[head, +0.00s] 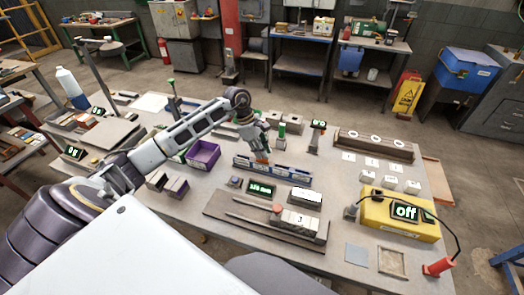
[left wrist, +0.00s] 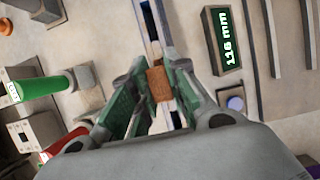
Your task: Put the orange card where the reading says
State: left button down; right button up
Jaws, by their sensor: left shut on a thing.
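The orange card (head: 262,157) is between the fingers of my left gripper (head: 258,150), above or at the long blue rail (head: 292,178); I cannot tell whether it touches the rail. In the left wrist view the card (left wrist: 160,90) shows as a small orange-brown block between the green-padded fingers of the gripper (left wrist: 158,95), which is shut on it. A dark display (left wrist: 222,40) beside the rail reads 116 mm; it also shows in the head view (head: 261,188). My right gripper is not in view.
A yellow box (head: 375,212) with a display reading "off" stands at the right. A purple bin (head: 203,154) is left of the rail. A grey plate with a block marked 3 (head: 300,221) lies in front. A left display (head: 73,152) seems to read 0 g.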

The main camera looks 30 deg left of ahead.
pick_arm(q)
jog(key=shift+f+b, duration=0.6)
jog(key=shift+f, duration=0.1)
dwell(0.7)
jog(key=c, duration=1.3)
grip_release()
jog(key=v, duration=1.2)
notch_tip(320, 180, up, 9)
jog(key=p, duration=0.9)
jog(key=shift+r+p, duration=0.5)
jog(key=shift+p, duration=0.05)
